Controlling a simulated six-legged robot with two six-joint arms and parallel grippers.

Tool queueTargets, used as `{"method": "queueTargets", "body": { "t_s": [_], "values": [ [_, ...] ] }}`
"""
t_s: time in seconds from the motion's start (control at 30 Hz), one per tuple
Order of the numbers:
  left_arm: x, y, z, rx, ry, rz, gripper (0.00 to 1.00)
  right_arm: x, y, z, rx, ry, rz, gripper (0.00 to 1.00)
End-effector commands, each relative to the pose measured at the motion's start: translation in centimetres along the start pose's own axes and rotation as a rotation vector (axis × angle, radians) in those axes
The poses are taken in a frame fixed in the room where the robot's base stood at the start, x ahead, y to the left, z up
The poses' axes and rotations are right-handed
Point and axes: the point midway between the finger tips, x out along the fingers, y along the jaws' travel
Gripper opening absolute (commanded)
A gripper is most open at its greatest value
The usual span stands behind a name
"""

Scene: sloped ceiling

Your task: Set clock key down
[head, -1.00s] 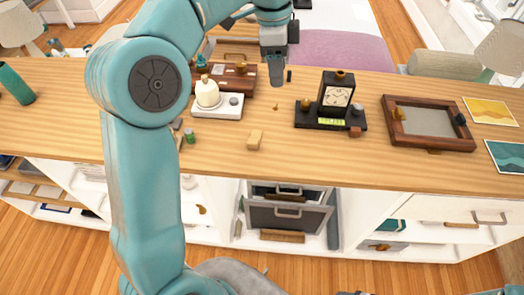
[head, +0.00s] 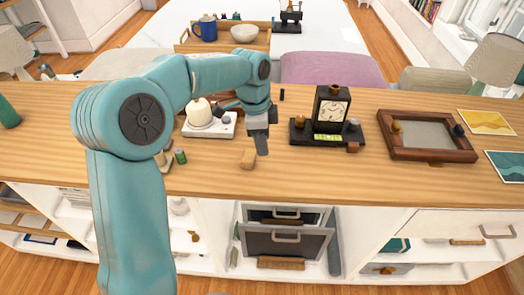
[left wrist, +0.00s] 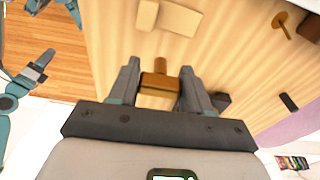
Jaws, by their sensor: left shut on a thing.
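My left gripper (head: 261,146) hangs over the wooden counter (head: 330,178), left of the clock. In the left wrist view its two fingers (left wrist: 160,92) are shut on a small brown, brass-like piece with a short stem, which I take as the clock key (left wrist: 159,80). The key is hidden in the head view. Whether it touches the counter I cannot tell. The black clock (head: 331,108) stands upright on a dark base. My right gripper (left wrist: 40,66) shows small at the left of the left wrist view, away from the counter; its jaw opening is unclear.
A white stand (head: 218,130) with a cream rounded object is to the left. A framed tray (head: 430,152) lies right of the clock. A small brass pin (left wrist: 284,26) lies on the counter. The front-middle counter is clear.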

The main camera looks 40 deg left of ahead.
Motion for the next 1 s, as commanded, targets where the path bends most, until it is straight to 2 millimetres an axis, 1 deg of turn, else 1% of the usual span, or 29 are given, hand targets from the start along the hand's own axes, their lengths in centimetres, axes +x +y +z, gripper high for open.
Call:
{"method": "queueTargets", "body": {
  "t_s": [0.1, 0.23, 0.3, 0.53, 0.67, 0.7, 0.73, 0.77, 1.0],
  "values": [
    [1.9, 0.1, 0.4, -0.001, -0.002, 0.005, 0.19, 0.2, 0.1, 0.0, 0.0, 0.0, 0.0, 0.64],
    [3.8, 0.1, 0.6, -0.001, -0.001, 0.003, 0.19, 0.3, 0.1, 0.0, 0.0, 0.0, 0.0, 0.64],
    [4.2, 0.1, 0.6, -0.001, 0.0, 0.001, 0.19, 0.3, 0.1, 0.0, 0.0, 0.0, 0.0, 0.64],
    [4.2, 0.1, 0.6, 0.0, 0.0, 0.001, 0.19, 0.3, 0.1, 0.0, 0.0, 0.0, 0.0, 0.64],
    [4.6, 0.1, 0.7, 0.0, 0.0, 0.001, 0.19, 0.6, 0.2, 0.0, 0.0, 0.0, 0.0, 0.64],
    [4.5, 0.1, 0.7, 0.0, 0.0, 0.001, 0.58, 0.5, 0.2, 0.0, 0.0, 0.0, 0.0, 0.64],
    [4.5, 0.1, 0.7, 0.0, 0.0, 0.001, 0.68, 0.5, 0.2, 0.0, 0.0, 0.0, 0.0, 0.64],
    [4.5, 0.1, 0.7, 0.0, 0.0, 0.001, 0.74, 0.5, 0.2, 0.0, 0.0, 0.0, 0.0, 0.64],
    [4.5, 0.0, 0.7, 0.0, 0.0, 0.001, 0.74, 0.5, 0.2, 0.0, 0.0, 0.0, 0.0, 0.64]
  ]
}}
